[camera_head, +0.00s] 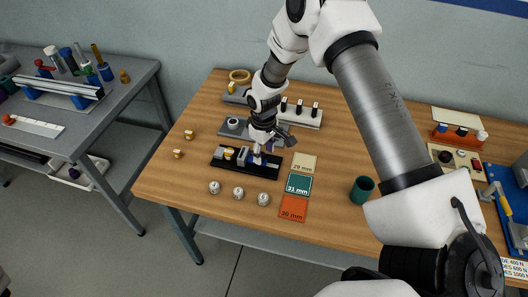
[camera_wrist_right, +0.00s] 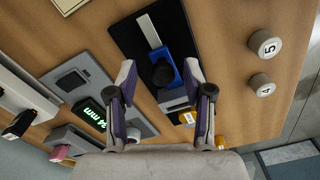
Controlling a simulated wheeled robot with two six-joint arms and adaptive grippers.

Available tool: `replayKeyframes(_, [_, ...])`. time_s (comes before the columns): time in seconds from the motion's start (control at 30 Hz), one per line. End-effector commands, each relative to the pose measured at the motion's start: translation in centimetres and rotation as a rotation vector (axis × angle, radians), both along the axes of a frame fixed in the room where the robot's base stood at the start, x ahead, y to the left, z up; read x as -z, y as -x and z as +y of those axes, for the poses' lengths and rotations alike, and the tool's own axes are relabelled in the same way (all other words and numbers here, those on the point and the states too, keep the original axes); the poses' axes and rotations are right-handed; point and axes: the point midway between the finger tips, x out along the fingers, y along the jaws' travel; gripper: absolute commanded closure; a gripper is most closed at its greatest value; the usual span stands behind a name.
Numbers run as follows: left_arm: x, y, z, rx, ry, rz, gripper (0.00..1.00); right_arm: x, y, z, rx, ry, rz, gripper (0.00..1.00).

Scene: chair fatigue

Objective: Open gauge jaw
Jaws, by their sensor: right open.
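The gauge is a black base (camera_head: 232,167) on the wooden table, with a silver rail and a blue sliding jaw (camera_head: 272,161). In the right wrist view the blue jaw (camera_wrist_right: 181,50) carries a black knob (camera_wrist_right: 163,72), and the silver rail (camera_wrist_right: 149,30) runs beyond it. My right gripper (camera_head: 262,147) is low over the gauge, partly hiding it. In the wrist view my right gripper (camera_wrist_right: 159,64) is open, its purple-sided fingers on either side of the knob. I cannot tell whether they touch the jaw. My left gripper is not in view.
A grey plate with a green digital display (camera_wrist_right: 90,116) lies beside the gauge. White numbered cylinders (camera_head: 238,193) stand in front. Cards marked 29 mm (camera_head: 303,163), 31 mm (camera_head: 299,184) and 30 mm (camera_head: 293,208) lie right of it. A green cup (camera_head: 362,190) stands further right.

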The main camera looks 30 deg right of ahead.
Motion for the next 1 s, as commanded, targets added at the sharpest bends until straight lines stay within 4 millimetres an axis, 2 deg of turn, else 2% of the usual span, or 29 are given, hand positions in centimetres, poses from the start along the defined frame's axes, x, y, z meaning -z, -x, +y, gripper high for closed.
replayKeyframes(0.17, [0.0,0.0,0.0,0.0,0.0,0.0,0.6,-3.2,-0.1,-0.1,0.001,-0.002,-0.006,0.48])
replayKeyframes(0.4, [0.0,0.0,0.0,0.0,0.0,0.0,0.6,-9.3,0.1,-0.3,0.002,-0.002,-0.004,0.48])
replayKeyframes(0.5, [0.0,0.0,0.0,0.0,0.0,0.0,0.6,-10.8,0.1,-0.4,0.002,-0.003,-0.002,0.48])
replayKeyframes(0.63, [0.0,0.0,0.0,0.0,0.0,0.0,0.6,-11.6,0.2,-0.4,0.002,-0.003,0.0,0.48])
replayKeyframes(1.0, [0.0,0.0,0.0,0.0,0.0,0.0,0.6,-11.6,0.2,-0.4,0.002,-0.003,0.0,0.48])
